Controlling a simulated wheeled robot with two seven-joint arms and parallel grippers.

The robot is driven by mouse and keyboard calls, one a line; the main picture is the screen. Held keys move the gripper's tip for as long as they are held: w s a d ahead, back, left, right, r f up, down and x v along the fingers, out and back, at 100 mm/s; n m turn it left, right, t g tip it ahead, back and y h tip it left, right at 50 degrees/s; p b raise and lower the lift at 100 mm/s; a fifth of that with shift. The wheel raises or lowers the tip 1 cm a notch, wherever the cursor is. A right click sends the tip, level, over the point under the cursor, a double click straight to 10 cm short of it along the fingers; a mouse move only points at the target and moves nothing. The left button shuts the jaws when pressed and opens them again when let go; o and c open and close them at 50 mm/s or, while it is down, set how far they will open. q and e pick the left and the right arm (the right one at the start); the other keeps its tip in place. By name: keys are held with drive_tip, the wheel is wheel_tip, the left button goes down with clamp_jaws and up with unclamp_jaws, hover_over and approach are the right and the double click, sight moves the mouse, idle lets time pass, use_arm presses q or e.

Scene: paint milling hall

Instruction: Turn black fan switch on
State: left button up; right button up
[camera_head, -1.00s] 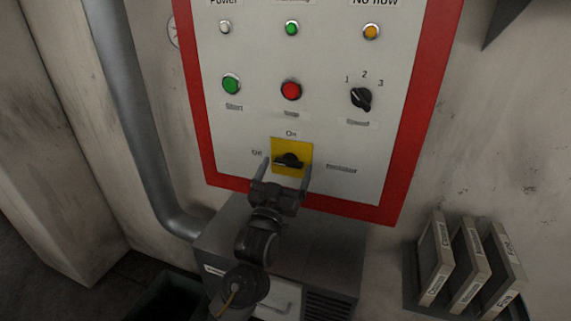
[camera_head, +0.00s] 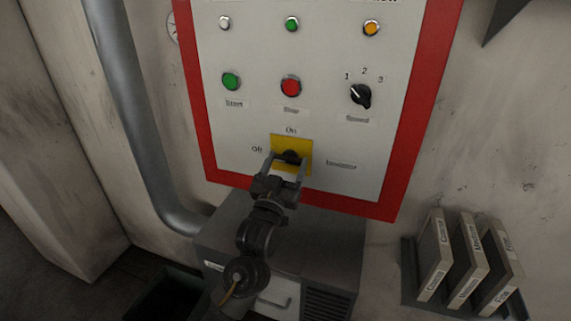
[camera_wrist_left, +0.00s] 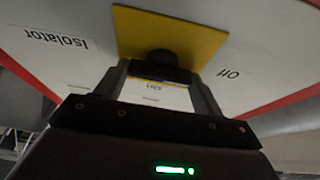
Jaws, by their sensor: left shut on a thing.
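The black fan switch (camera_head: 291,155) is a rotary knob on a yellow square plate (camera_head: 305,142), low on the white control panel. "On" is printed above the plate, "Off" to its left and "Isolator" to its right. My left gripper (camera_head: 287,161) reaches up from below, with its fingers on either side of the knob and shut on it. In the left wrist view the knob (camera_wrist_left: 161,57) shows between the fingers (camera_wrist_left: 160,72), in front of the yellow plate. The fingers partly hide the knob, so I cannot tell its exact angle. My right gripper is not in view.
The red-framed panel also has a green button (camera_head: 231,81), a red button (camera_head: 291,86), a speed selector (camera_head: 360,95) and small lamps above. A grey cabinet (camera_head: 334,235) stands below. Upright binders (camera_head: 466,262) stand at the lower right. A pipe (camera_head: 128,100) runs down the left.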

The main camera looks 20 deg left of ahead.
use_arm(q)
drive_tip(key=m+h+p, duration=0.1)
drive_tip(key=m, duration=0.2)
drive_tip(key=m+h+p, duration=0.2)
drive_tip(key=m, duration=0.1)
drive_tip(key=shift+a+r+g, duration=0.1)
drive_tip(key=shift+r+g, duration=0.1)
drive_tip(key=shift+g, duration=0.1)
drive_tip(key=m+g+h+p, duration=0.1)
drive_tip(key=m+p, duration=0.1)
drive_tip(key=m, duration=0.1)
drive_tip(key=m+g+h+p, duration=0.1)
drive_tip(key=m+h+p, duration=0.1)
drive_tip(key=m, duration=0.2)
drive_tip(key=m+g+p, duration=0.1)
drive_tip(key=m, duration=0.1)
drive_tip(key=m+g+p, duration=0.1)
drive_tip(key=m, duration=0.2)
drive_tip(key=shift+a+h, duration=0.1)
drive_tip(key=shift+h, duration=0.2)
drive_tip(key=shift+m+g+p, duration=0.8)
drive_tip(key=shift+m, duration=1.2)
drive_tip(key=o, duration=1)
